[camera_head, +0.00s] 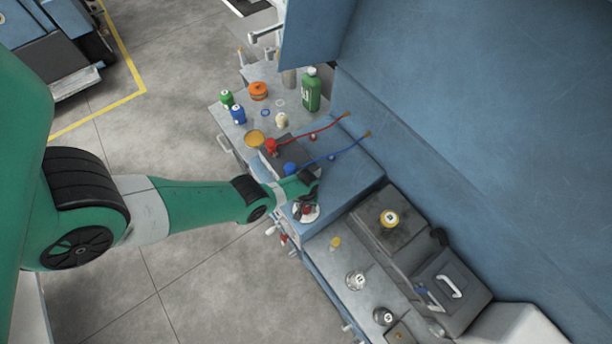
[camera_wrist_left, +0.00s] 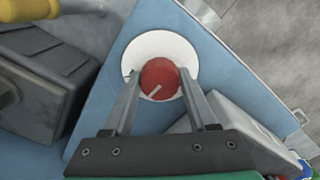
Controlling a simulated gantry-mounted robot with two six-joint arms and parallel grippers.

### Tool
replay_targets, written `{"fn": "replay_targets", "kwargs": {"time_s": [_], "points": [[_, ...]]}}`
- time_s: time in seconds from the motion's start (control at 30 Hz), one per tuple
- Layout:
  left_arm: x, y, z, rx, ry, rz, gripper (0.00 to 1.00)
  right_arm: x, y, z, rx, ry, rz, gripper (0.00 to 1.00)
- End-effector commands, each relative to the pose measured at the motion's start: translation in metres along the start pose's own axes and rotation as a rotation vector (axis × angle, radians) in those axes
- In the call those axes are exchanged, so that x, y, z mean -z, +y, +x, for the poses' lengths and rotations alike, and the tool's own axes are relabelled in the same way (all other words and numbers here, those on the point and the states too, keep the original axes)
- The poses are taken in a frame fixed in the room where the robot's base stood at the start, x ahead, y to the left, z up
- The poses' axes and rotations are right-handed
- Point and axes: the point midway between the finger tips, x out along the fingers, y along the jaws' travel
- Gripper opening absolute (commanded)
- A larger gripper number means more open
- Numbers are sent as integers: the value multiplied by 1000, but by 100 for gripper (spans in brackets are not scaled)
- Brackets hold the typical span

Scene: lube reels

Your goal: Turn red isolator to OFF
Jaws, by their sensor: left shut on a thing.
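The red isolator (camera_wrist_left: 160,78) is a round red knob with a pale pointer line, set on a white round plate (camera_wrist_left: 178,46) on a blue panel. In the left wrist view, my left gripper (camera_wrist_left: 158,92) has one finger on each side of the knob and is shut on it. The pointer line slants from the knob's middle toward the lower left. In the head view the red isolator (camera_head: 307,210) shows small on its white plate, partly covered by my left gripper (camera_head: 305,203). My right gripper is in neither view.
A green bottle (camera_head: 311,92), an orange can (camera_head: 259,91) and small containers stand on the bench beyond. A grey box with a handle (camera_head: 448,287) stands at the right.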

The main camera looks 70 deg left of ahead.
Motion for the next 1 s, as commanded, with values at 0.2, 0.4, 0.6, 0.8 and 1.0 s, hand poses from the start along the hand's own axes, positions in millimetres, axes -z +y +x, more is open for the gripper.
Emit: {"fn": "replay_targets", "kwargs": {"time_s": [0.2,0.4,0.6,0.8,1.0], "points": [[0,0,0,0,0,-205,2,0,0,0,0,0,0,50],[0,0,0,0,0,-395,2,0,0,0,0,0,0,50],[0,0,0,0,1,-575,2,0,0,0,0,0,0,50],[0,0,0,0,1,-721,2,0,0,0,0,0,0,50],[0,0,0,0,1,-819,2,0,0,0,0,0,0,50]]}}
